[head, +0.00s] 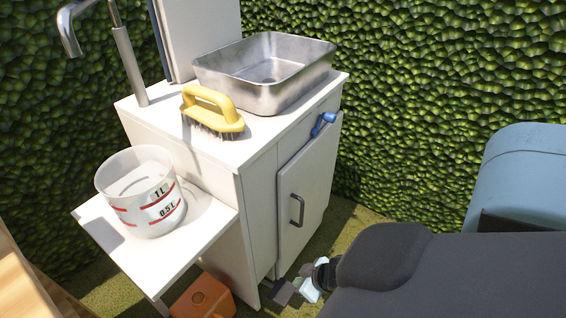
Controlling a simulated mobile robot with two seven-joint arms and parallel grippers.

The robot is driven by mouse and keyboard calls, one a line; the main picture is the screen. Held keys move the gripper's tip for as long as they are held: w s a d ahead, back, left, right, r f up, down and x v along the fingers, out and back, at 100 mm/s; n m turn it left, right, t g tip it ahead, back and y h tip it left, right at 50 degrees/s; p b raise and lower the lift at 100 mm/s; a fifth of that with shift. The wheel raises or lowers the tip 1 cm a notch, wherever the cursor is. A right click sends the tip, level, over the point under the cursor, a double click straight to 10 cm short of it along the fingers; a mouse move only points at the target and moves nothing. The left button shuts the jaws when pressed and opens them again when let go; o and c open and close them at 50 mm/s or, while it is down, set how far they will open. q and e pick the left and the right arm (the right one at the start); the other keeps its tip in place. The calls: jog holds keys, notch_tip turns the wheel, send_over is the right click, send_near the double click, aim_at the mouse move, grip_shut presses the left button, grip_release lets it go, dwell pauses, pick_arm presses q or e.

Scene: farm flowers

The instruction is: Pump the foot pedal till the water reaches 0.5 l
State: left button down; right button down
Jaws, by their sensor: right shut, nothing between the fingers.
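A clear measuring jug (137,205) with red lines marked 1 L and 0.5 L stands on the low white side shelf (213,226). I cannot make out a clear water level in it. A metal tap (126,58) rises from the back left of the white cabinet, its spout at upper left. My right gripper (290,289) is shut and empty, low by the cabinet's foot, right of the orange block. My left gripper is out of view.
A steel basin (265,75) and a yellow brush (212,112) sit on the cabinet top. The cabinet door (304,185) has a dark handle, with a blue lever (323,124) above. A hedge (410,90) stands behind. A blue rounded object (520,180) is at right.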

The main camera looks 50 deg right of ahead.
aim_at(281, 290)
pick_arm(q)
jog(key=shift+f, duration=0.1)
pick_arm(e)
jog(key=shift+w+d+f, duration=0.15)
jog(key=shift+w+d, duration=0.05)
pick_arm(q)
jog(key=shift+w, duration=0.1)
pick_arm(e)
jog(key=shift+f, duration=0.1)
